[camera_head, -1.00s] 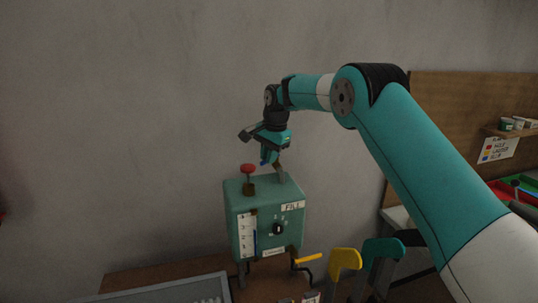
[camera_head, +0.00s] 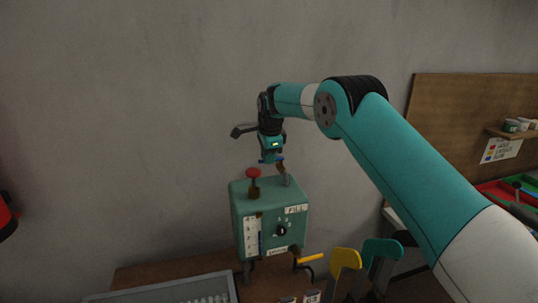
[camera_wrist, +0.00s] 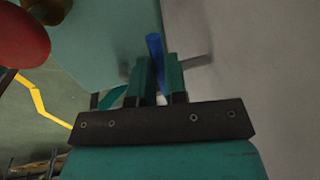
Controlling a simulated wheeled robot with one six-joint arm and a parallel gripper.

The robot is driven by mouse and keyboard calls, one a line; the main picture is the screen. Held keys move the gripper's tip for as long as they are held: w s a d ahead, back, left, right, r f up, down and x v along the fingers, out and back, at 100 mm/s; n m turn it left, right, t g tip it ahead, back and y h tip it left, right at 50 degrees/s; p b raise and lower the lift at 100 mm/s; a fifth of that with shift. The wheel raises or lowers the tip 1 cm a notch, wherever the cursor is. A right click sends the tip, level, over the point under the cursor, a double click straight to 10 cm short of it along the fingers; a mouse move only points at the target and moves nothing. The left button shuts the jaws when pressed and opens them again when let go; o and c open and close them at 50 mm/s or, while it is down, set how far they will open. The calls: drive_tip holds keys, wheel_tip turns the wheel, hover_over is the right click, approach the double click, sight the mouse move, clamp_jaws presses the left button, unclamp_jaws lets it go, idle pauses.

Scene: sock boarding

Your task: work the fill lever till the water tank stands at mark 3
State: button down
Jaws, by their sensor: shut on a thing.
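The teal water tank (camera_head: 270,222) with a FILL label stands on the bench, and its top also shows in the wrist view (camera_wrist: 105,35). A white marked gauge strip (camera_head: 250,240) with a blue column beside it is on its front. The numerals and exact level are too small to read. The fill lever rises from the tank's top right, its blue crossbar (camera_wrist: 154,45) lying between my jaws. My gripper (camera_head: 271,159) is shut on that bar above the tank. A red knob (camera_head: 253,173) stands on the tank's top left, apart from my gripper.
A black dial (camera_head: 281,230) is on the tank's front. A yellow lever (camera_head: 310,259) sticks out at its lower right. Yellow (camera_head: 345,259) and teal (camera_head: 382,249) upright shapes stand to the right. A grey tray (camera_head: 165,291) lies at front left.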

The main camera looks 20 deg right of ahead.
drive_tip(key=shift+w, duration=0.1)
idle(0.4)
drive_tip(key=c, duration=1.1)
unclamp_jaws()
drive_tip(key=shift+c, duration=0.2)
drive_tip(key=s+r+b, duration=0.1)
drive_tip(key=s+r, duration=0.2)
drive_tip(key=r, duration=1.4)
drive_tip(key=shift+s+a, duration=0.15)
drive_tip(key=shift+s, duration=0.05)
drive_tip(key=shift+r, duration=0.1)
